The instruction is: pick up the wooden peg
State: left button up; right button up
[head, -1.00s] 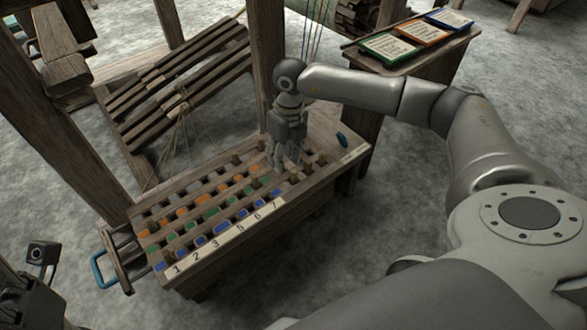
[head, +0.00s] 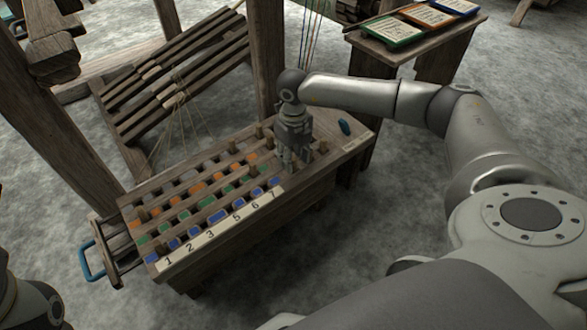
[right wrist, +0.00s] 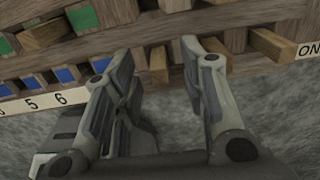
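Several wooden pegs stand in a slotted board (head: 349,151) with coloured squares and a numbered strip. My right gripper (head: 291,168) points down over the right part of the board, just past number 7. In the right wrist view, the right gripper (right wrist: 160,58) is open, with a finger on either side of a short wooden peg (right wrist: 158,64). The peg shows in the gap, and I see no clear contact with either finger. Other pegs show to the left (right wrist: 46,34) and right (right wrist: 271,45). My left gripper is not in view; only part of my left arm shows.
A side table (head: 400,54) with coloured plaques stands at the back right. The floor in front is clear.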

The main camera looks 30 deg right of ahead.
jog(key=shift+f, duration=0.55)
jog(key=shift+c, duration=0.5)
jog(key=c, duration=0.7)
jog(key=shift+r, duration=0.1)
